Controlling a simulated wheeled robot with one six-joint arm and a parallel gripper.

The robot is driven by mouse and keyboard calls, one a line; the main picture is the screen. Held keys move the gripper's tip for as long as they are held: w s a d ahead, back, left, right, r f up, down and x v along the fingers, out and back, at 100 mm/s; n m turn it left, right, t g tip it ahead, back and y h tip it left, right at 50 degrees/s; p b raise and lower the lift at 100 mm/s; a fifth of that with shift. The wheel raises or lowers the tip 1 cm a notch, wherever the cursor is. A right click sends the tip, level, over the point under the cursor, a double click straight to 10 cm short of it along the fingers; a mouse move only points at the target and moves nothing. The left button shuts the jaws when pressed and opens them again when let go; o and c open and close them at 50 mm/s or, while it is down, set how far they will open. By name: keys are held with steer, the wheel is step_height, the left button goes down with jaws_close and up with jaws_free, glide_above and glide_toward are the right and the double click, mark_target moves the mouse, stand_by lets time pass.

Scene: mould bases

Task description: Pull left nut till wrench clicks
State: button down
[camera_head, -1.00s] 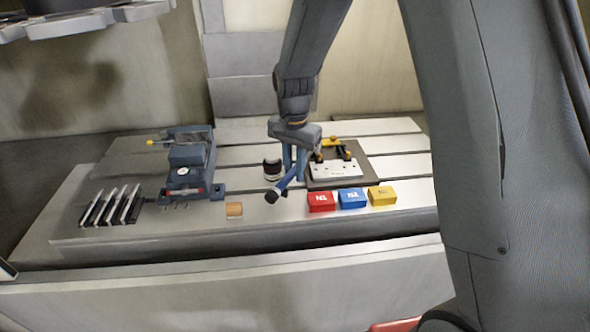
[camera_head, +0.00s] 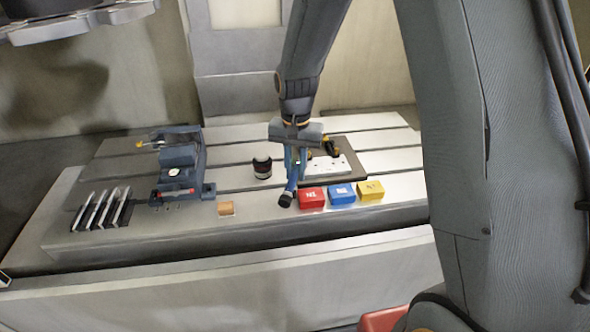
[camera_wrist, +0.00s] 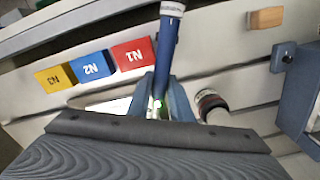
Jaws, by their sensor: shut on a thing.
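My gripper (camera_head: 293,160) is shut on a blue wrench (camera_wrist: 169,45). In the head view the wrench's dark handle end (camera_head: 286,200) points toward the table's front edge, left of the red box. In the wrist view a small green light shows between the fingertips. The mould base (camera_head: 333,165), a white plate with yellow and black clamps, lies just right of my gripper and is partly covered by it. The left nut and the wrench's working end are hidden by the gripper, so I cannot tell whether they touch.
Red (camera_head: 312,197), blue (camera_head: 341,193) and yellow (camera_head: 370,190) boxes stand at the front right. A black-and-white cylinder (camera_head: 262,167) stands just left of my gripper. A wooden block (camera_head: 226,208), a blue vise (camera_head: 180,165) and several dark upright plates (camera_head: 100,208) are farther left.

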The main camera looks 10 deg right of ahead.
steer(key=shift+r+p, duration=1.3)
steer(key=shift+r, duration=0.6)
